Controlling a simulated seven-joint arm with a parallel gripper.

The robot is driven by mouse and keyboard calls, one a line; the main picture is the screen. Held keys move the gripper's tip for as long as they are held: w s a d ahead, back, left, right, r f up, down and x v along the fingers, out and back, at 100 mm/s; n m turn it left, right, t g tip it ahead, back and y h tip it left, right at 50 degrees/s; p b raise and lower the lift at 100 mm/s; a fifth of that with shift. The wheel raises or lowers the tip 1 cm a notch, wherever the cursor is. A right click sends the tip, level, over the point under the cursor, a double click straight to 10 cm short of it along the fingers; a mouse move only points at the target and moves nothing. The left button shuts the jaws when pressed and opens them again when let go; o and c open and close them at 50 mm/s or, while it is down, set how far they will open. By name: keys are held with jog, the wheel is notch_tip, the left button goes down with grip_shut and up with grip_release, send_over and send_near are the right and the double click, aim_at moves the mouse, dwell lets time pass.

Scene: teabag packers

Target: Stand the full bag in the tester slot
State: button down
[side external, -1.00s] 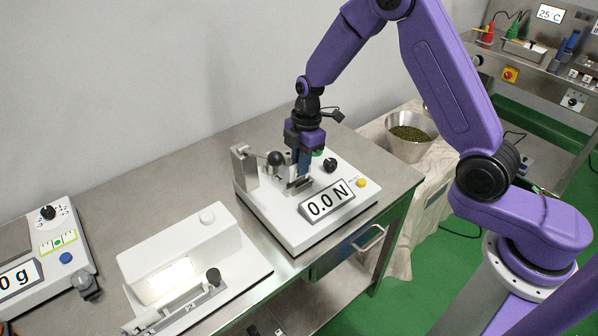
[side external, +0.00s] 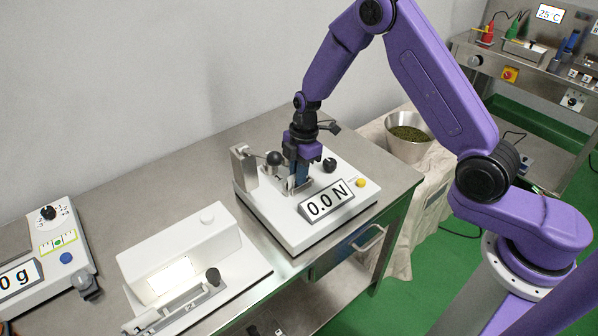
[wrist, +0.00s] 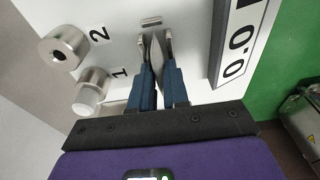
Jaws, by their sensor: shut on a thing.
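The tester is a white machine (side external: 262,214) with a tilted display (side external: 327,201) reading 0.0 N. My gripper (side external: 298,184) is low over the middle of the tester, behind the display. In the wrist view its blue fingers (wrist: 157,52) are nearly together, shut on a thin greyish bag (wrist: 157,48) seen edge-on. A small metal bracket (wrist: 150,21) on the white top lies just beyond the fingertips. The fingers hide the bag's lower edge and the slot, so I cannot tell whether the bag is inside or above it.
Metal cylinders beside the numbers 1 (wrist: 92,88) and 2 (wrist: 68,46) stand left of the fingers. A metal post (side external: 243,166) and a black ball knob (side external: 275,158) are close to my gripper. A white sealer-like device (side external: 190,250) stands front left; bare bench lies behind.

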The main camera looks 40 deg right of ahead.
jog(key=shift+s+f, duration=0.2)
jog(key=shift+f, duration=0.4)
jog(key=c, duration=1.1)
grip_release()
jog(key=shift+c, duration=0.2)
jog(key=shift+w+r, duration=0.1)
jog(key=shift+r, duration=0.4)
jog(key=shift+o, duration=0.2)
notch_tip(320, 180, up, 11)
jog(key=d, duration=0.1)
jog(key=shift+d+r, duration=0.15)
jog(key=shift+r, duration=0.05)
jog(key=s+a+r+m, duration=0.1)
jog(key=s+a+r, duration=0.25)
jog(key=s, duration=0.35)
jog(key=s+d+r+m, duration=0.1)
jog(key=s+d, duration=0.1)
jog(key=s, duration=0.7)
jog(key=s+d+r+m, duration=0.1)
jog(key=s+d, duration=0.2)
jog(key=s, duration=0.5)
jog(key=s+d+r+m+h, duration=0.1)
jog(key=s+d+r+m, duration=0.1)
jog(key=s, duration=0.7)
jog(key=shift+s+d, duration=0.35)
jog(key=shift+d, duration=0.2)
